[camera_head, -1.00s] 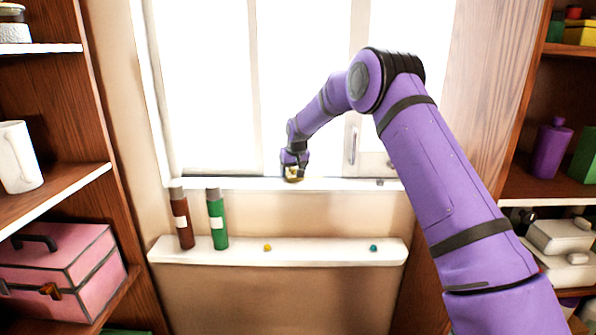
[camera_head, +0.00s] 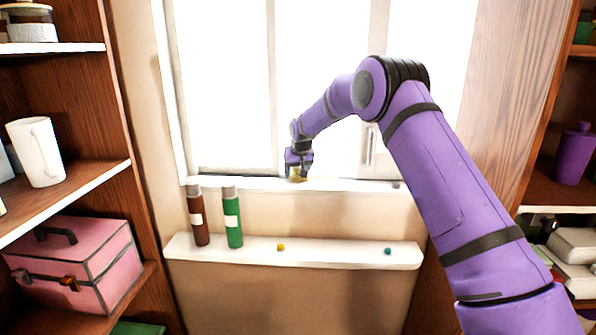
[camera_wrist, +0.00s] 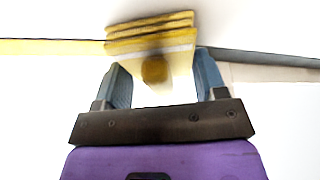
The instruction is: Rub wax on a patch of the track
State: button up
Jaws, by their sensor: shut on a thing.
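My gripper (camera_head: 299,170) is at the window sill, left of the middle of the window. In the wrist view my gripper (camera_wrist: 163,72) is shut on a pale yellow, layered wax block (camera_wrist: 150,43) with a dark round spot. The wax (camera_head: 298,178) is small and partly hidden by the fingers in the head view. The window track (camera_head: 235,173) runs along the base of the window. In the wrist view a dark grey strip (camera_wrist: 270,58) runs right of the wax and a yellow strip (camera_wrist: 50,46) runs left. Whether the wax touches the track is unclear.
A white ledge (camera_head: 335,253) below the sill holds a brown bottle (camera_head: 198,217), a green bottle (camera_head: 232,220), a yellow knob (camera_head: 281,247) and a teal knob (camera_head: 387,251). Wooden shelves flank the window, with a pink box (camera_head: 85,262) and white mug (camera_head: 37,152) at left.

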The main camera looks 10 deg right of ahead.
jog(key=shift+r, duration=2.95)
jog(key=shift+r, duration=0.1)
jog(key=shift+r, duration=1.45)
